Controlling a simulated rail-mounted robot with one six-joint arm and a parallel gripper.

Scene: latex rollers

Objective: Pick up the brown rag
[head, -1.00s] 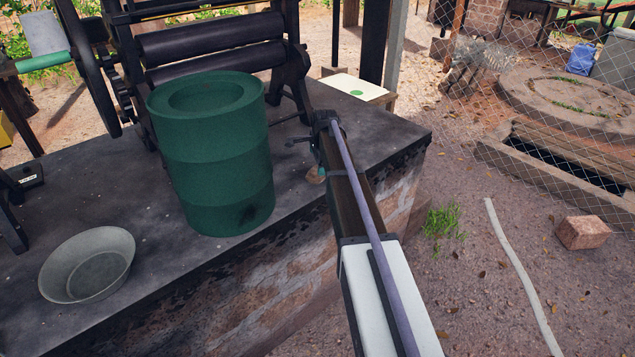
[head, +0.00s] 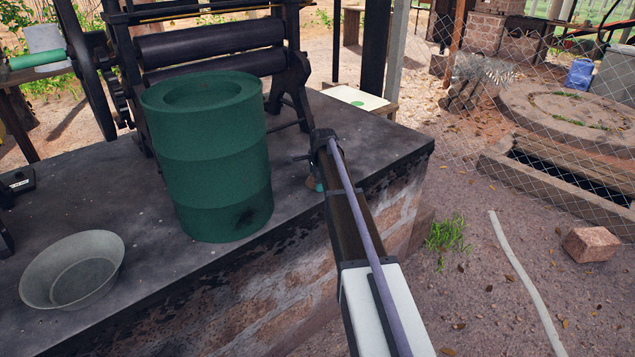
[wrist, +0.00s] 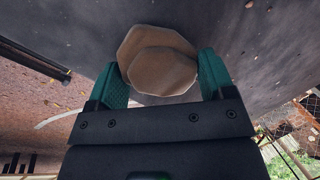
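The brown rag (wrist: 160,62) shows in the wrist view as a light-brown, layered, roughly round shape on the dark slab. My gripper (wrist: 162,75) is open, with one green finger on each side of the rag. There is a narrow gap on the left; on the right the finger is very close to the rag, and I cannot tell if it touches. In the head view, my gripper (head: 317,184) is low at the slab's front edge, mostly hidden behind my arm. Only a small brown bit of the rag (head: 311,182) shows there.
A large green barrel (head: 208,165) stands on the slab (head: 150,290) left of my gripper. A grey metal bowl (head: 72,270) sits at the front left. The roller machine (head: 210,50) stands behind the barrel. Open ground lies to the right of the slab.

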